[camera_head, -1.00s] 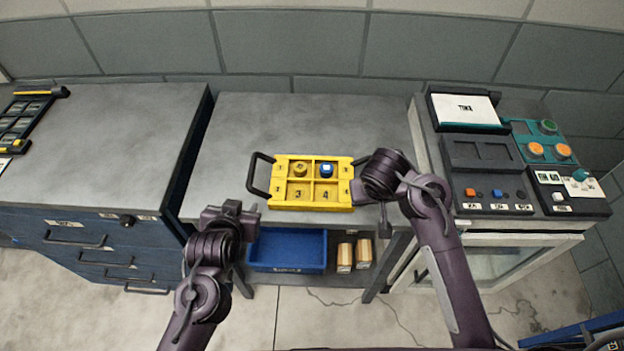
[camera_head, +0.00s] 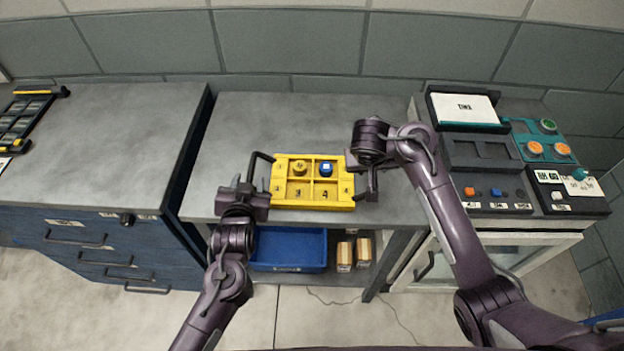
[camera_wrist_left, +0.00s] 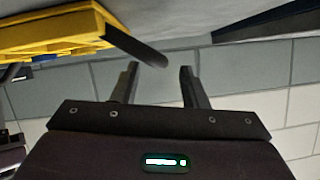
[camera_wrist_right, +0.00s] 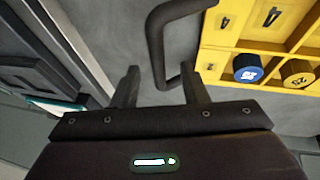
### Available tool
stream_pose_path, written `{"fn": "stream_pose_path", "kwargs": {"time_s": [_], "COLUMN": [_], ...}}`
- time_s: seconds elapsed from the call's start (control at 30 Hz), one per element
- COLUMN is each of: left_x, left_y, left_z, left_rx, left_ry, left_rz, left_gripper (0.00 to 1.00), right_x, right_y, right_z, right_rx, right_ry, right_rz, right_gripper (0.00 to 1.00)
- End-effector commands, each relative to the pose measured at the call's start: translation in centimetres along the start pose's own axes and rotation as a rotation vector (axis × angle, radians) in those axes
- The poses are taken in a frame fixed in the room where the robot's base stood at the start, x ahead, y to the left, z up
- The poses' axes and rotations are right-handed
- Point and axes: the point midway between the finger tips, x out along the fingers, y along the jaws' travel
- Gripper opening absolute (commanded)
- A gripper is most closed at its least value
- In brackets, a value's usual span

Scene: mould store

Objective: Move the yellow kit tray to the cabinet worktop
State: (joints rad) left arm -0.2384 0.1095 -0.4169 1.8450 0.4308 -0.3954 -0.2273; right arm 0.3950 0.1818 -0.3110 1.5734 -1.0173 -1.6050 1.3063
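The yellow kit tray (camera_head: 313,205) lies flat on the middle bench, with a dark loop handle at each side. Its back compartments hold a yellow round piece (camera_head: 299,167) and a blue round piece (camera_head: 326,168); the front ones, marked 3 and 4, look empty. My left gripper (camera_head: 252,186) is open at the left handle (camera_head: 257,165); in the left wrist view that handle (camera_wrist_left: 140,50) shows just beyond the fingertips. My right gripper (camera_wrist_right: 161,70) is open, with the right handle (camera_wrist_right: 157,45) reaching between its fingers. The cabinet worktop (camera_head: 100,130) is on the left.
Control boxes (camera_head: 480,150) fill the right-hand bench. A blue bin (camera_head: 288,268) and small boxes (camera_head: 345,256) sit on the shelf below the tray.

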Motion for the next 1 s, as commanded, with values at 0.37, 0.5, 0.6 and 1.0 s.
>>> {"fn": "stream_pose_path", "kwargs": {"time_s": [0.37, 0.5, 0.6, 1.0], "left_x": [4.9, 5.3, 5.4, 5.3], "left_y": [0.0, 0.0, 0.0, 0.0], "left_z": [0.0, 0.0, 0.0, 0.0], "left_rx": [-0.001, -0.001, -0.001, -0.001], "left_ry": [0.0, 0.0, 0.0, 0.0], "left_rz": [0.0, 0.0, 0.0, 0.0], "left_gripper": [0.4, 0.4, 0.4, 0.07], "right_x": [4.8, 5.3, 5.4, 5.3], "right_y": [0.1, 0.1, 0.1, 0.0], "right_z": [0.0, 0.0, 0.0, 0.0], "right_rx": [-0.001, 0.0, 0.0, 0.0], "right_ry": [-0.001, 0.0, 0.0, -0.001], "right_rz": [0.002, 0.0, 0.0, 0.0], "right_gripper": [0.4, 0.4, 0.4, 0.07]}}
